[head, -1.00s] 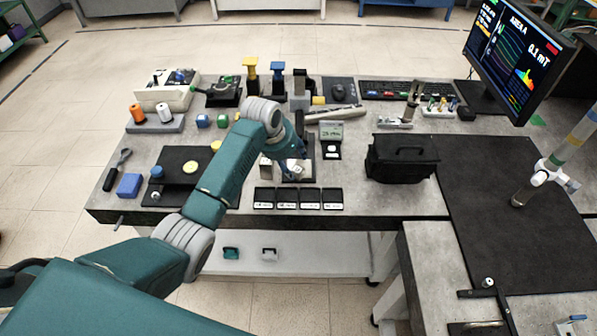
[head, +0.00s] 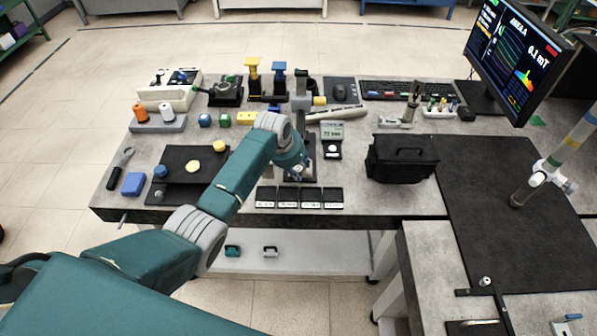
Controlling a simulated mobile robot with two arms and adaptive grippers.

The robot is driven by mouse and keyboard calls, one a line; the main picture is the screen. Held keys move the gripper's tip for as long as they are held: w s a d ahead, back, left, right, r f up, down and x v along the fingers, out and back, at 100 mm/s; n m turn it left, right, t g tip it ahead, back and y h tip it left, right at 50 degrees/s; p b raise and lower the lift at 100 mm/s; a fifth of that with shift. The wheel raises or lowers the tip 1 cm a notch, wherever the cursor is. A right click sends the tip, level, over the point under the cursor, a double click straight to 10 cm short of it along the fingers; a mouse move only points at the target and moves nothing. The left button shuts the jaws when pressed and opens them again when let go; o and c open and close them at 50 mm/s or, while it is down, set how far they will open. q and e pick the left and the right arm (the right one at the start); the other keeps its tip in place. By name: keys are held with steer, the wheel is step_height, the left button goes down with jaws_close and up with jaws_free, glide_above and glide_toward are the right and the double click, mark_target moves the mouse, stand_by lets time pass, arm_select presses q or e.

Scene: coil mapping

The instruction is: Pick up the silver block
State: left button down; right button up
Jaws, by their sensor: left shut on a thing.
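My left gripper (head: 297,172) reaches down at the small stand with a grey column (head: 301,103), behind the row of black labelled trays. It is shut on a small pale thing between its fingers, which looks like the silver block. The block is mostly hidden by the fingers and wrist, and I cannot tell whether it touches the stand's base. My right gripper is not in view.
Black labelled trays (head: 309,206) line the table's front edge. A scale (head: 331,139) and a black case (head: 402,157) stand to the right. A banded pole (head: 566,145) stands over the right mat.

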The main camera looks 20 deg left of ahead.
arm_select(q)
steer(key=shift+s, duration=0.1)
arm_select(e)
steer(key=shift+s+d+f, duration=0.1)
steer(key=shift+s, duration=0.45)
